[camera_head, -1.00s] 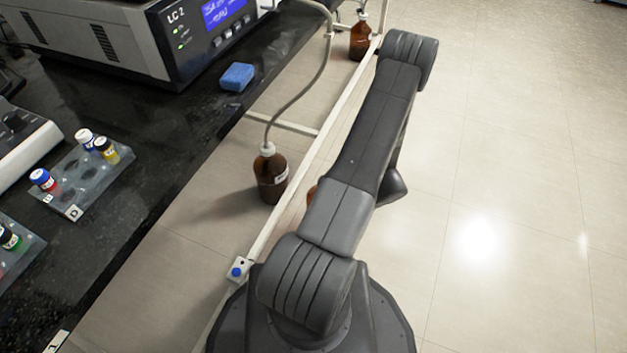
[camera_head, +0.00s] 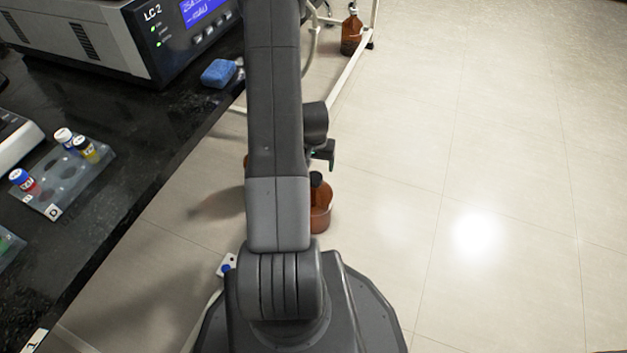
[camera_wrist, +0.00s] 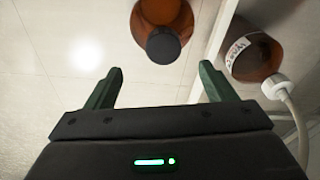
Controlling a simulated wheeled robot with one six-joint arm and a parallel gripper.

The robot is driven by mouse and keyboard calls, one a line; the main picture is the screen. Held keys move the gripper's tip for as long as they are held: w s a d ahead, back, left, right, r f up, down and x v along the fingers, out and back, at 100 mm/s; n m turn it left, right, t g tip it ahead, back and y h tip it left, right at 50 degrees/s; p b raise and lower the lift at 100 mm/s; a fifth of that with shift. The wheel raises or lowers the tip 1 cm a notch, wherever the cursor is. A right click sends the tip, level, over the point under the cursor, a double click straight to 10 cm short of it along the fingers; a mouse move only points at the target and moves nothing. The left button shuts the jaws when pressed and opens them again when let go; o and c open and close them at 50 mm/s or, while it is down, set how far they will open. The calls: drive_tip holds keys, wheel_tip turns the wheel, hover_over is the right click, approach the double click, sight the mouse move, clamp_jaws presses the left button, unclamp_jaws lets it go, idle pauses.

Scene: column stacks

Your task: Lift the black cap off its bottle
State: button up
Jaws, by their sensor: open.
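A brown bottle (camera_head: 320,217) with a black cap (camera_head: 316,179) stands on the floor side, partly hidden behind my arm in the head view. In the wrist view the black cap (camera_wrist: 163,45) is near the top middle, on the brown bottle (camera_wrist: 163,14). My gripper (camera_wrist: 160,80) is open and empty in the wrist view. The cap lies beyond its fingertips, roughly centred between them, and apart from them. In the head view my gripper (camera_head: 325,152) shows just above the capped bottle, mostly hidden by my arm.
A second brown bottle (camera_wrist: 253,57) with a white cap (camera_wrist: 275,87) and tube stands beside it, near a pale rail (camera_wrist: 216,40). Another brown bottle (camera_head: 351,36) stands farther back. The dark bench (camera_head: 110,180) is at left, holding a rack (camera_head: 62,205) and a blue sponge (camera_head: 218,73).

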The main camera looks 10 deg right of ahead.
sight(315, 177)
drive_tip(key=f+b, duration=0.1)
drive_tip(key=f, duration=0.1)
drive_tip(key=w+f+b, duration=0.1)
drive_tip(key=f, duration=0.2)
drive_tip(key=f+b, duration=0.1)
drive_tip(key=f, duration=0.2)
drive_tip(key=shift+w+f, duration=0.15)
drive_tip(key=shift+f, duration=0.05)
drive_tip(key=c, duration=1.1)
